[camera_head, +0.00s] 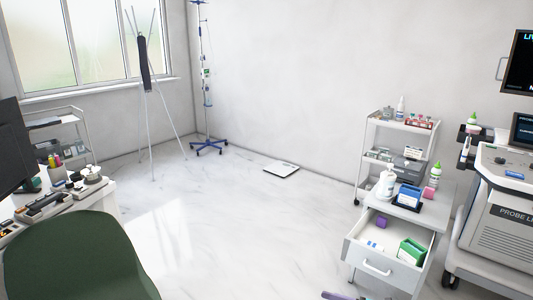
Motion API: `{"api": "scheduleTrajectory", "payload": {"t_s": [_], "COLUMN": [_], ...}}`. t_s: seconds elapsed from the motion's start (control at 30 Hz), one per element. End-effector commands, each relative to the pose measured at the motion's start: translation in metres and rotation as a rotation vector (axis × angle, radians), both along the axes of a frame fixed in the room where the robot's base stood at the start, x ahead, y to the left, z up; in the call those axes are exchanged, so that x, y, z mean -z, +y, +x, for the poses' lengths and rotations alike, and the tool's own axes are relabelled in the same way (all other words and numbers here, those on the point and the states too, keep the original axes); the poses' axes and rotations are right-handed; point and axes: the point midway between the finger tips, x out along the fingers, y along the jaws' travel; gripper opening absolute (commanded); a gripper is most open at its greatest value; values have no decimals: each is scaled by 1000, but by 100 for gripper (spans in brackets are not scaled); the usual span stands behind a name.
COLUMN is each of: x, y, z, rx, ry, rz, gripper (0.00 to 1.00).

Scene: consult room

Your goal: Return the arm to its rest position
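No part that I can make out as my gripper shows in the head view, so its opening and anything in it are hidden. A small purple-grey shape (338,296) is cut off by the bottom edge, right of the middle. I cannot tell whether it is part of my arm or a separate thing.
An open drawer (385,266) of a white cabinet holds a green box (411,251) and a purple item (382,222). A machine (505,222) stands at the right, a green chair (75,258) at the lower left. The middle floor (230,215) is clear.

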Motion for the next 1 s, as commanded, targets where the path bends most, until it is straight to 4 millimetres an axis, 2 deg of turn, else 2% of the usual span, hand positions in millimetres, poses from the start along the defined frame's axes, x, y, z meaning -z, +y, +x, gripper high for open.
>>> {"api": "scheduleTrajectory", "payload": {"t_s": [0.03,0.2,0.4,0.53,0.63,0.77,0.87,1.0], "x": [-2,19,45,62,75,91,102,116], "y": [23,82,140,168,182,189,187,172], "z": [-9,-40,-93,-134,-170,-216,-247,-285], "rx": [-40,-168,-343,-474,-589,-747,-870,-1043], "ry": [12,35,31,5,-29,-96,-159,-264], "rz": [-28,-140,-292,-402,-492,-606,-687,-787], "gripper": [66,66,66,66,66,66,66,66]}}
